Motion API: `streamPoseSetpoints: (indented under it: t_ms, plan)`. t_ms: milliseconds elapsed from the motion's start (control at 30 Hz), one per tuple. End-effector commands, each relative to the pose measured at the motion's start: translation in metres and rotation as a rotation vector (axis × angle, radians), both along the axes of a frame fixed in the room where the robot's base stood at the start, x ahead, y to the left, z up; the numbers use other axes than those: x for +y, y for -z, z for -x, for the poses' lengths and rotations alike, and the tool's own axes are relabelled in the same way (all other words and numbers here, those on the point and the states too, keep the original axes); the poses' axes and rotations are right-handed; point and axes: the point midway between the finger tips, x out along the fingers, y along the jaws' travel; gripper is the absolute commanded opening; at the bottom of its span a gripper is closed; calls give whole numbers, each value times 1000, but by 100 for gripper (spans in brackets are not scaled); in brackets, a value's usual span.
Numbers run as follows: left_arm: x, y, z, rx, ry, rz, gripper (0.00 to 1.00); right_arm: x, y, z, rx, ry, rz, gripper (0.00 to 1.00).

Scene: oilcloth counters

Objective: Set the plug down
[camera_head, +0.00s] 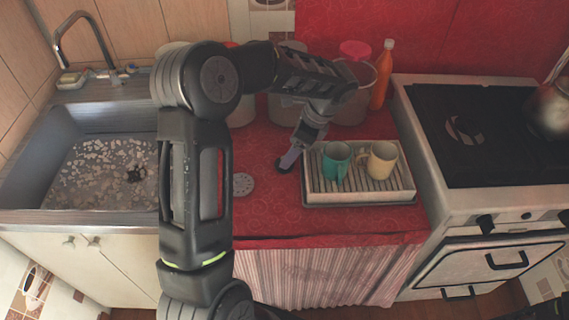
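A flat, round grey disc with small dark dots (243,184), which looks like the plug, lies on the red oilcloth counter (265,215) between the sink and the dish rack. My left gripper (287,161) points down just above the counter, right of the disc and apart from it, close to the rack's left end. Its tip looks dark and rounded. I cannot tell whether that is only the fingers or a small dark thing between them. My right gripper is not in view.
A dish rack (362,197) holds a teal mug (336,161) and a cream mug (381,158). Jars and an orange bottle (382,76) stand behind. The sink (60,125) is left, the stove (480,130) right. The front of the counter is clear.

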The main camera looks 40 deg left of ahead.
Motion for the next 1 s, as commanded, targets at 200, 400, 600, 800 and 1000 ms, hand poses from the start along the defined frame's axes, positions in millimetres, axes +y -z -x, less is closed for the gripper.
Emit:
streamPoseSetpoints:
  t_ms: [200, 400, 600, 800, 1000]
  plan:
    - [3, 7, 2, 3, -1, 0, 74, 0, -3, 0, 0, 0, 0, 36]
    - [14, 35, 8, 4, -2, 0, 74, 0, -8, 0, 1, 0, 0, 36]
    - [19, 48, 9, 1, 1, -1, 74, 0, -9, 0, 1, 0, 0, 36]
    - [19, 48, 9, 0, 0, 0, 74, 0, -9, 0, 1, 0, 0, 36]
    - [18, 48, 9, 0, 0, 0, 74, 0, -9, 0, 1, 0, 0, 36]
